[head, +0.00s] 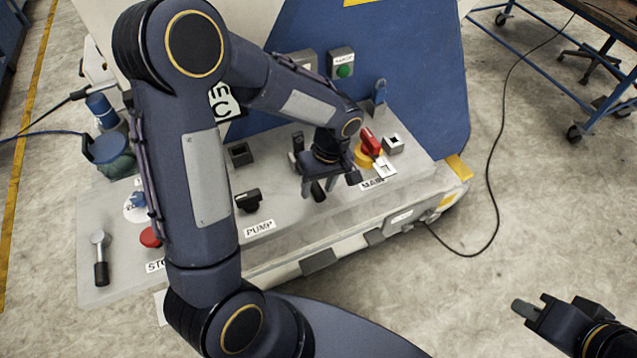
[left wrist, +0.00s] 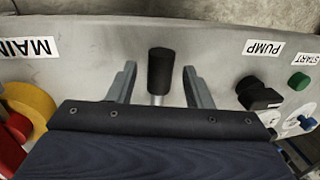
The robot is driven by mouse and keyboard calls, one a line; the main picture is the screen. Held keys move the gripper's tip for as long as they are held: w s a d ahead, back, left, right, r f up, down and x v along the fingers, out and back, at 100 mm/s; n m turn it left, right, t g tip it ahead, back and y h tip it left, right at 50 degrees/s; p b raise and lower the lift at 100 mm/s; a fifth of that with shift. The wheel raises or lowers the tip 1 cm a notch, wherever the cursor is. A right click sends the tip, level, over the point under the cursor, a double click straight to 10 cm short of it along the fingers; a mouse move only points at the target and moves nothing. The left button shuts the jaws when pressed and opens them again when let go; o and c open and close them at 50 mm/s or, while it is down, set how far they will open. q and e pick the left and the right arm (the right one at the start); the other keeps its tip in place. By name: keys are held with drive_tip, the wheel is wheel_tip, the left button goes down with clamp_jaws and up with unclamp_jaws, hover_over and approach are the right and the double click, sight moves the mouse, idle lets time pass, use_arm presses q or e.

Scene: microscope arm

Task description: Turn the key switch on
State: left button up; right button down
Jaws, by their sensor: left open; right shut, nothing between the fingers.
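My left gripper (head: 318,188) is open above the panel (head: 290,225), right of the PUMP label. In the left wrist view its two fingers stand either side of a black-capped lever (left wrist: 161,70), with a gap on each side. A small blue key-like part (head: 138,200) stands on a round white plate at the panel's left, partly behind my left arm; it may be the key switch. A white plate with a dark part on it (left wrist: 300,123) shows in the left wrist view. My right gripper (head: 530,310) is shut and empty, off the panel at lower right.
A black PUMP knob (head: 248,200), a red MAIN handle (head: 371,141) on a yellow base, a red button (head: 150,237) and a metal lever (head: 100,258) stand up from the panel. My left arm crosses over its left part.

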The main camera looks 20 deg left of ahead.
use_arm(q)
clamp_jaws()
idle(0.3)
